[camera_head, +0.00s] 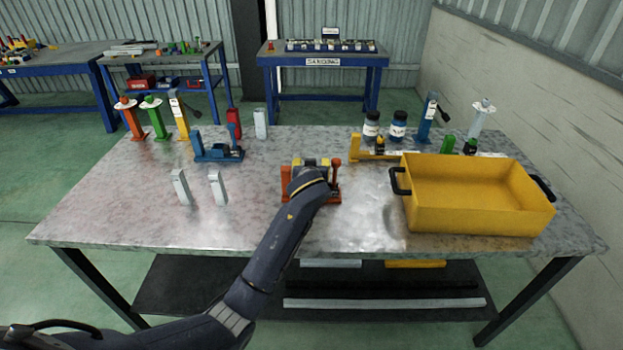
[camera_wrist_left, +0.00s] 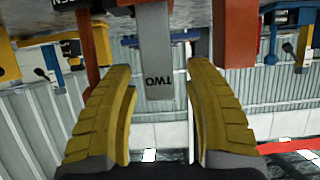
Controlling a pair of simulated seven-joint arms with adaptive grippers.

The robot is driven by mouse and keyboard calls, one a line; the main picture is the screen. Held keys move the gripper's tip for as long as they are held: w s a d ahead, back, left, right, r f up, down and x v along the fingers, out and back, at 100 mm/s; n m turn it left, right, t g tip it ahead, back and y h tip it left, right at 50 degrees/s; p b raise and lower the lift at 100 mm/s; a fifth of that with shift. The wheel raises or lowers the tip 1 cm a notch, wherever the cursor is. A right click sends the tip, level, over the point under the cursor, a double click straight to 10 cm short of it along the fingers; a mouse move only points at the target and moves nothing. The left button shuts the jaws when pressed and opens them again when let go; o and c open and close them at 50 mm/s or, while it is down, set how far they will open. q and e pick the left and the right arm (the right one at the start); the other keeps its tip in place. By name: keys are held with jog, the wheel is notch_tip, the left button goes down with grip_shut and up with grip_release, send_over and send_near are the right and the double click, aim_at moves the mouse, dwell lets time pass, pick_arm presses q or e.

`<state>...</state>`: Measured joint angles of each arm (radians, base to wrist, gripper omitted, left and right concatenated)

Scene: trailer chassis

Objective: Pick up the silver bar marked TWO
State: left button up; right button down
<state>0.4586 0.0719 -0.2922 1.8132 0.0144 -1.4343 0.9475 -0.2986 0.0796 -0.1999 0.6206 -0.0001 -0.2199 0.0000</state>
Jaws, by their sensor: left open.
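The silver bar marked TWO (camera_wrist_left: 157,50) is in the left wrist view, its lettering upside down. It extends down from the top of that picture between the two yellow fingers of my left gripper (camera_wrist_left: 159,70). The fingers are open, with gaps beside the bar. In the head view my left gripper (camera_head: 310,163) is over an orange fixture (camera_head: 332,190) at the middle of the table, and my arm hides much of that spot. I cannot tell the marked bar there. My right gripper is not in view.
Two silver bars (camera_head: 181,187) (camera_head: 218,188) stand left on the table (camera_head: 120,215); another silver bar (camera_head: 260,123) stands at the back near a red bar (camera_head: 233,123). A blue fixture (camera_head: 218,151) is behind them. A yellow bin (camera_head: 470,218) stands right. The front left is clear.

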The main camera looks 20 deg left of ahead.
pick_arm(q)
jog(key=shift+w, duration=0.1)
jog(key=shift+c, duration=0.4)
grip_shut()
jog(key=shift+r, duration=0.1)
